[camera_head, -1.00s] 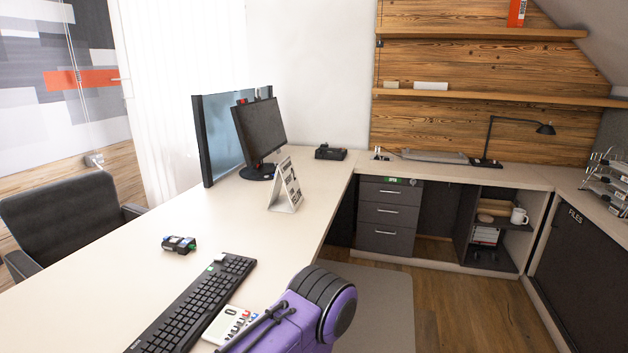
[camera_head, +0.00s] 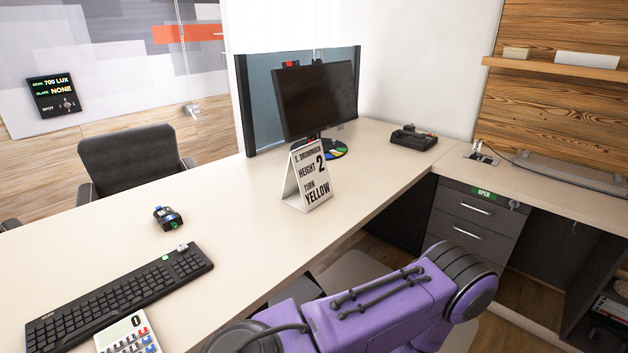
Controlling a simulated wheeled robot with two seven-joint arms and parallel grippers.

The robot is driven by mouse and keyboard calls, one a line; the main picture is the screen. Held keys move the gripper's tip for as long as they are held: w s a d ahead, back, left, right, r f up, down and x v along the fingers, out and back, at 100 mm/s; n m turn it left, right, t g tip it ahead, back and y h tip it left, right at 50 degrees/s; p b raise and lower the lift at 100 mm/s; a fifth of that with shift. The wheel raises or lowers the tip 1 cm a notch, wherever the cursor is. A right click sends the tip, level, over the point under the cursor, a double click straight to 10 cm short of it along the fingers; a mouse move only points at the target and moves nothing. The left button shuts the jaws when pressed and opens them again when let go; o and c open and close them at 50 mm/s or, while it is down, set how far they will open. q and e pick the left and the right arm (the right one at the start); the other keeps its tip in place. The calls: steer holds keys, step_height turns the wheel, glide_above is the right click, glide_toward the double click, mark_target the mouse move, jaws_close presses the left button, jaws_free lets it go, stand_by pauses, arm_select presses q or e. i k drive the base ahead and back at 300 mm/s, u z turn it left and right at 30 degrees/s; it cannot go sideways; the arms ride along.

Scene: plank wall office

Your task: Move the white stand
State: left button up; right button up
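The white stand (camera_head: 307,177) is a folded A-shaped card standing upright on the desk, in front of the monitor. Its printed face reads "E. Drummroom" or similar, "HEIGHT 2" and "TURN YELLOW". A purple and black arm of mine crosses the lower right, over the desk's front edge and apart from the stand. No gripper fingers show in the head view.
The desk (camera_head: 250,225) holds a monitor (camera_head: 316,98) with coloured patches at its base, a keyboard (camera_head: 120,295), a calculator (camera_head: 129,335), a small dark device (camera_head: 167,217) and a black device (camera_head: 413,138). Desk space around the stand is clear.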

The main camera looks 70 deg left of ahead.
mark_target(307, 183)
steer(key=u, duration=0.2)
steer(key=i, duration=1.25)
steer(key=u, duration=3.6)
